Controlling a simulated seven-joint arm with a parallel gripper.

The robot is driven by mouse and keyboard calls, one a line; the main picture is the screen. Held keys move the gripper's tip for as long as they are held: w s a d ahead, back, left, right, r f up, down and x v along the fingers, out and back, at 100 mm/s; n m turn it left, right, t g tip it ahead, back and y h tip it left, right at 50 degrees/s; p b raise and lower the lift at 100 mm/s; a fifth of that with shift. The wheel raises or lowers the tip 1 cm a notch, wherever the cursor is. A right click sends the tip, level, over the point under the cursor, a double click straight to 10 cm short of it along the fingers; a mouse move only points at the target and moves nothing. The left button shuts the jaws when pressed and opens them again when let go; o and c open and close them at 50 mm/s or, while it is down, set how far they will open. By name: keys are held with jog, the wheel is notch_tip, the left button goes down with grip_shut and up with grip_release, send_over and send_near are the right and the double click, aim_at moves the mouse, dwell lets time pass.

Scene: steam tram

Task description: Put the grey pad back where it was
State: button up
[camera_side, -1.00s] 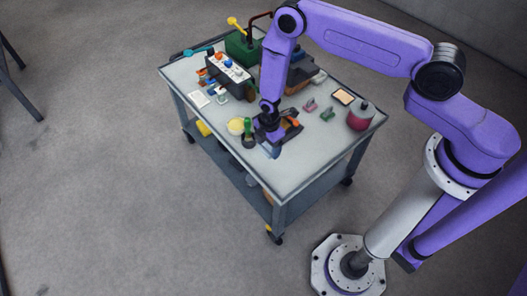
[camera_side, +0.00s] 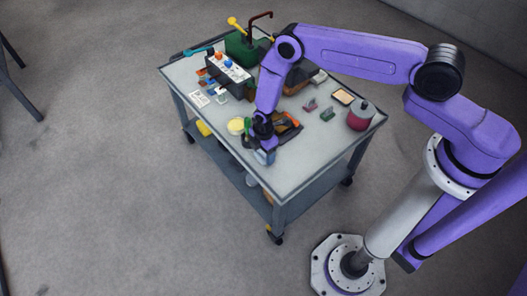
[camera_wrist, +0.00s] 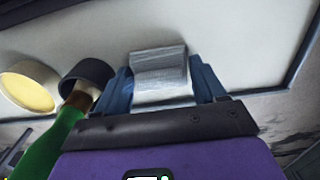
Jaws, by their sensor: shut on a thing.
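The grey pad (camera_wrist: 160,72), a pale ridged block, sits between the blue fingers of my gripper (camera_wrist: 168,88) in the wrist view. The fingers are shut on its two sides. In the side view my gripper (camera_side: 264,155) is low over the near part of the cart's grey top (camera_side: 300,160). The pad is too small and covered there to make out clearly. I cannot tell whether the pad touches the cart top.
A green-handled tool with a dark round end (camera_wrist: 85,78) stands close left of my gripper, beside a yellow round dish (camera_wrist: 28,88). A dark tray with orange (camera_side: 287,122) lies behind the gripper. A dark red jar (camera_side: 360,117) stands right. The cart's near edge is close.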

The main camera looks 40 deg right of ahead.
jog(key=o, duration=0.7)
jog(key=shift+f, duration=0.1)
jog(key=shift+c, duration=0.2)
jog(key=s+a+r+m, duration=0.1)
jog(key=s+r, duration=0.2)
jog(key=r, duration=0.8)
jog(key=s+a+r+m, duration=0.1)
jog(key=s+r, duration=0.2)
jog(key=r, duration=0.8)
jog(key=s+a+r, duration=0.1)
jog(key=s+r, duration=0.2)
jog(key=r, duration=0.8)
jog(key=s+d+r+m, duration=0.1)
jog(key=s+d+r, duration=0.2)
jog(key=s, duration=0.4)
jog(key=s+d+r+m, duration=0.1)
jog(key=s+d+r, duration=0.3)
jog(key=s, duration=0.3)
jog(key=s+d+r+m, duration=0.1)
jog(key=s+d+r, duration=0.3)
jog(key=s, duration=0.4)
jog(key=shift+r, duration=0.9)
